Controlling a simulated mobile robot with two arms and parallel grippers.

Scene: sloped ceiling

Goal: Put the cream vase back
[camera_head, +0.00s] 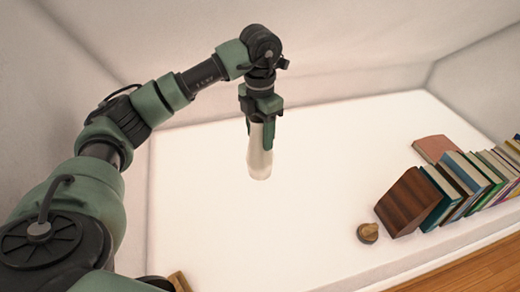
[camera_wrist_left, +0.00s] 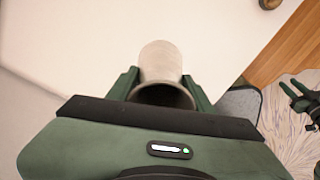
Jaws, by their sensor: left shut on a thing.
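The cream vase (camera_head: 260,160) hangs below my left gripper (camera_head: 262,127), near the middle of the head view. The gripper points down and is shut on the vase's upper part, one finger on each side. In the left wrist view the vase (camera_wrist_left: 160,62) sits between the two green fingers (camera_wrist_left: 160,88), with its dark opening towards the camera. The vase is close to upright over the white surface (camera_head: 200,215). I cannot tell whether its base touches that surface. My right gripper (camera_wrist_left: 299,92) shows at the right edge of the left wrist view, fingers apart and empty.
A leaning row of books (camera_head: 465,185) stands at the right, with a brown block (camera_head: 408,202) at its near end. A small wooden knob-like object (camera_head: 368,233) is beside it. A pinkish book (camera_head: 435,148) lies flat behind. The surface around the vase is clear.

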